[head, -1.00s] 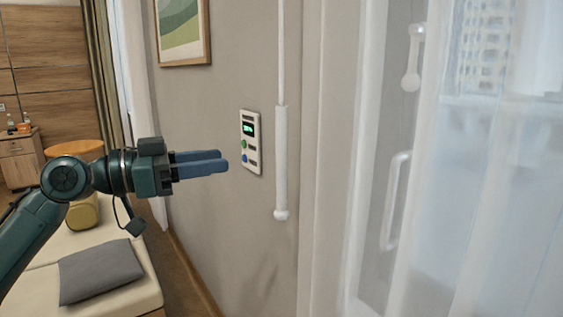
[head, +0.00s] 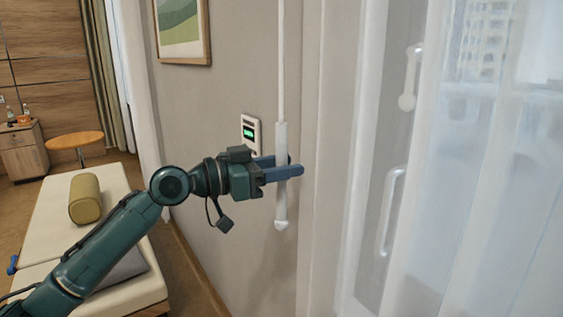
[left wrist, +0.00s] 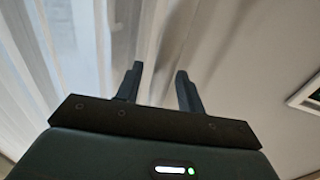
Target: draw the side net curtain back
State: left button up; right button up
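A white pull wand (head: 281,205) hangs on a thin rod in front of the beige wall. The sheer white net curtain (head: 450,210) hangs at the right, over the window; pale folds also show in the left wrist view (left wrist: 75,50). My left gripper (head: 290,167) is at the wand's thick lower part. Its fingers are apart, one in front of the wand and one behind it. In the left wrist view the fingers (left wrist: 160,75) also stand apart, and I cannot make out the wand clearly between them. My right gripper is not in view.
A wall panel with a green display (head: 249,131) is just behind my left gripper. A cream couch (head: 105,205) with a yellow bolster (head: 85,198) stands at the left. A white handle (head: 391,210) shows through the curtain. A framed picture (head: 181,30) hangs above.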

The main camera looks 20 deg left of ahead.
pick_arm(q)
grip_shut()
dwell(0.4)
